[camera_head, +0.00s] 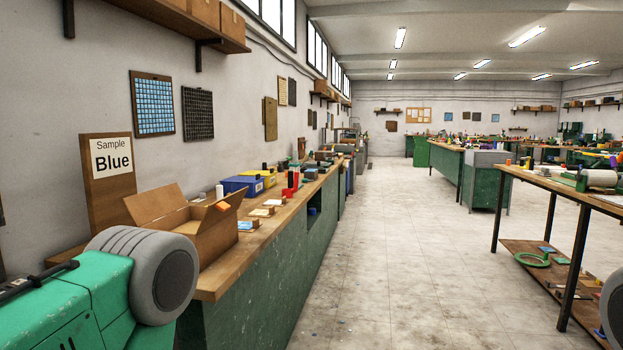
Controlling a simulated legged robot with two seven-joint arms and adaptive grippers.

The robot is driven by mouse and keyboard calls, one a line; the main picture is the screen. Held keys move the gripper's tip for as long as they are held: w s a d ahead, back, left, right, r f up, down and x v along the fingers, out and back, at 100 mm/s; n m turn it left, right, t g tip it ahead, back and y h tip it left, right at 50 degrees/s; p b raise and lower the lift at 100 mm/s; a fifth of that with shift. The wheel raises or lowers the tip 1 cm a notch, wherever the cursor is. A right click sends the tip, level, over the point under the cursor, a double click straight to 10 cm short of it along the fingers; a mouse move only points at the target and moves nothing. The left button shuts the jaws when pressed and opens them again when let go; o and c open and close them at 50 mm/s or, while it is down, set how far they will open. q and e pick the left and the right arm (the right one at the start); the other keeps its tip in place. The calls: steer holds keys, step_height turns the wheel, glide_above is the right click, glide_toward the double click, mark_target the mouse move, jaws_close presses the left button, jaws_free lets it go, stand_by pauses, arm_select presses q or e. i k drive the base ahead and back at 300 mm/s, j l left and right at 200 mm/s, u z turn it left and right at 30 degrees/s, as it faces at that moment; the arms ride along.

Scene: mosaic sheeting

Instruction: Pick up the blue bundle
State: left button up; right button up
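A small blue-and-white flat piece (246,226), possibly the blue bundle, lies on the left wooden counter (215,287) beside an open cardboard box (205,243). It is too small to tell for sure. Two other small flat pieces, one pale and reddish (262,212), lie just behind it. A board on the wall side carries a sign (112,158) reading "Sample Blue". My green and grey arm parts fill the lower left, and a grey part shows at the right edge. Neither gripper is in view.
A blue bin (241,186) and a yellow bin (267,178) stand farther back on the counter. A blue mosaic panel (153,104) hangs on the wall. A table (570,186) with a lower shelf (540,262) stands right. The pale floor (400,270) between is open.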

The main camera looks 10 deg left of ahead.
mark_target(309, 174)
steer(key=i+z, duration=0.1)
steer(key=i, duration=1.9)
steer(key=i+u, duration=0.1)
steer(key=i, duration=0.55)
steer(key=i+l+u, duration=0.1)
steer(key=i, duration=0.55)
steer(key=i+l+u, duration=0.1)
steer(key=i, duration=0.6)
